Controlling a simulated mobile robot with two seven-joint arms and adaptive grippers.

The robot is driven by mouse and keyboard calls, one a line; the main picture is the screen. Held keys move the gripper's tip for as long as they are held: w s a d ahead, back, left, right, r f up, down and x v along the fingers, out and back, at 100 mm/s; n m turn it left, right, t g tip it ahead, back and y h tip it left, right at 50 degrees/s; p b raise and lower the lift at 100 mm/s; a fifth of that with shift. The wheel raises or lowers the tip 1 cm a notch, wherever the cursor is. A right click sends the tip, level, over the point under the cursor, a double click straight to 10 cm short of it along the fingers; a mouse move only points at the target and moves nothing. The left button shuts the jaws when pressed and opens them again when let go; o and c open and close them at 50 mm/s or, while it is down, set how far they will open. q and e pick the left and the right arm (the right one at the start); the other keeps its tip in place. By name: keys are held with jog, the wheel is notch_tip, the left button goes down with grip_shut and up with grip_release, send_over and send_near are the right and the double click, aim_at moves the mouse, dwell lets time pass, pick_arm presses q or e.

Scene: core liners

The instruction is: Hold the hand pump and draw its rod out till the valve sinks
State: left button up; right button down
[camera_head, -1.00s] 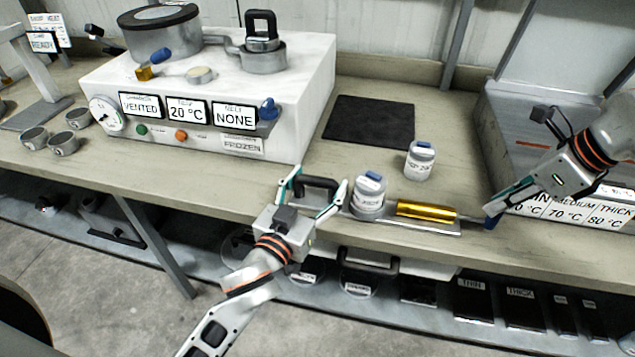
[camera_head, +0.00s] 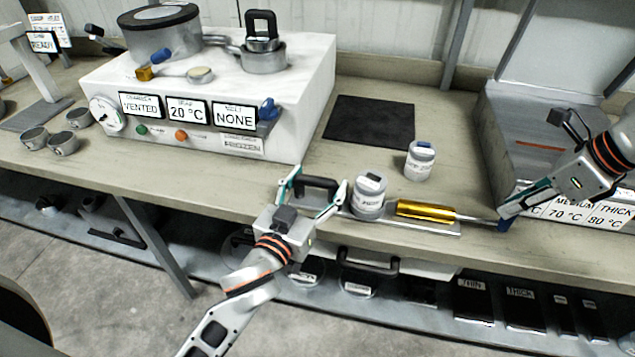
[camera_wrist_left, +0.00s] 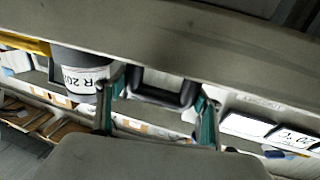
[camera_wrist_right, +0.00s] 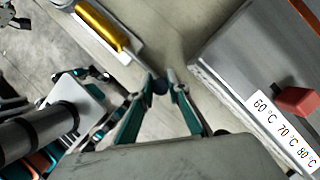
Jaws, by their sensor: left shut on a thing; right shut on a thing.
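The hand pump has a gold barrel (camera_head: 425,210) on a flat grey plate at the bench's front edge. Its thin metal rod (camera_head: 473,218) sticks out to the right and ends in a blue knob (camera_wrist_right: 160,87). My right gripper (camera_head: 503,216) is shut on that knob. At the pump's left is a black handle (camera_head: 318,182). My left gripper (camera_head: 316,188) is shut on it, a finger at each side. Between handle and barrel stands a grey canister (camera_head: 369,201) with a white label.
Another labelled canister (camera_head: 419,165) stands behind the pump, near a dark mat (camera_head: 370,121). A white machine (camera_head: 220,95) fills the left of the bench. A grey metal unit (camera_head: 505,120) with temperature labels stands close to my right gripper.

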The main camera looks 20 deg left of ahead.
pick_arm(q)
jog(key=shift+a, duration=0.15)
pick_arm(e)
jog(key=shift+d, duration=0.2)
jog(key=c, duration=1.2)
grip_release()
jog(key=shift+a+r, duration=0.1)
jog(key=shift+r, duration=4.45)
pick_arm(q)
jog(key=o, duration=1.9)
